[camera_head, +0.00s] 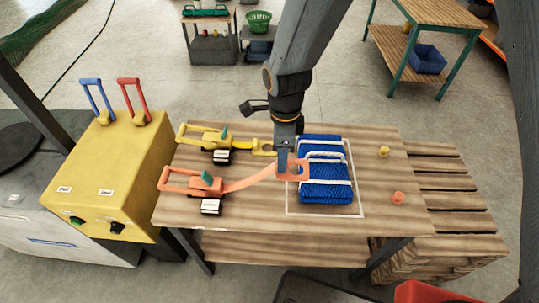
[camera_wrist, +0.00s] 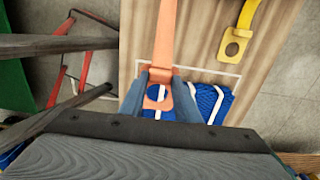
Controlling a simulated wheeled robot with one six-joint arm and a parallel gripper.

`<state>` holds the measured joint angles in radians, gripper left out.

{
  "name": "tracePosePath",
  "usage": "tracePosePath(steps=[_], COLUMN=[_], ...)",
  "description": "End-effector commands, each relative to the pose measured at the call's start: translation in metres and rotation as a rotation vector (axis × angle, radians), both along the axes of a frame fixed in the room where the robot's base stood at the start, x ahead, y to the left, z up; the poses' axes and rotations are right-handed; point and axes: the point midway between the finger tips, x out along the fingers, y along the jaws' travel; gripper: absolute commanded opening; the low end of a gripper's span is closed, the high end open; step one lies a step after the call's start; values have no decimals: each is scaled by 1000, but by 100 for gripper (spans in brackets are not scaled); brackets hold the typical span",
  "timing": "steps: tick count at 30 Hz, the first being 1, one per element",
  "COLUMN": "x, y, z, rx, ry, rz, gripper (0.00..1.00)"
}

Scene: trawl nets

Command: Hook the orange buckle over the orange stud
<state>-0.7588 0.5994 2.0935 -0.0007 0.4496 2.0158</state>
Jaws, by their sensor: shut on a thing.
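The orange buckle (camera_head: 297,170) is a flat plate with a hole, on an orange strap (camera_head: 249,181) from the orange ratchet (camera_head: 205,183) at the table's left. My gripper (camera_head: 286,174) is shut on the buckle end. In the wrist view the buckle (camera_wrist: 158,99) sits between my gripper's fingers (camera_wrist: 160,80). It is over the left part of the blue net bundle (camera_head: 325,188); its exact height I cannot tell. The orange stud (camera_head: 398,198) stands bare at the table's right, well to the right of my gripper.
A yellow stud (camera_head: 383,151) stands behind the orange one. The yellow buckle (camera_head: 263,147) lies left of the bundle on its strap; it also shows in the wrist view (camera_wrist: 234,45). A yellow box (camera_head: 108,170) with two levers stands left. The table between bundle and studs is clear.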

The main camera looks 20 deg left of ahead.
Motion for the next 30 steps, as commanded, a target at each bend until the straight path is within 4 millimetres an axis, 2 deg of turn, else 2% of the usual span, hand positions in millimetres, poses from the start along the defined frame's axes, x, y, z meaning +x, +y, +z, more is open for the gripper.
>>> tracePosePath(steps=[30], x=[38], y=[-114], z=[1], rx=[0], ry=[-1], rz=[-3], gripper=[3])
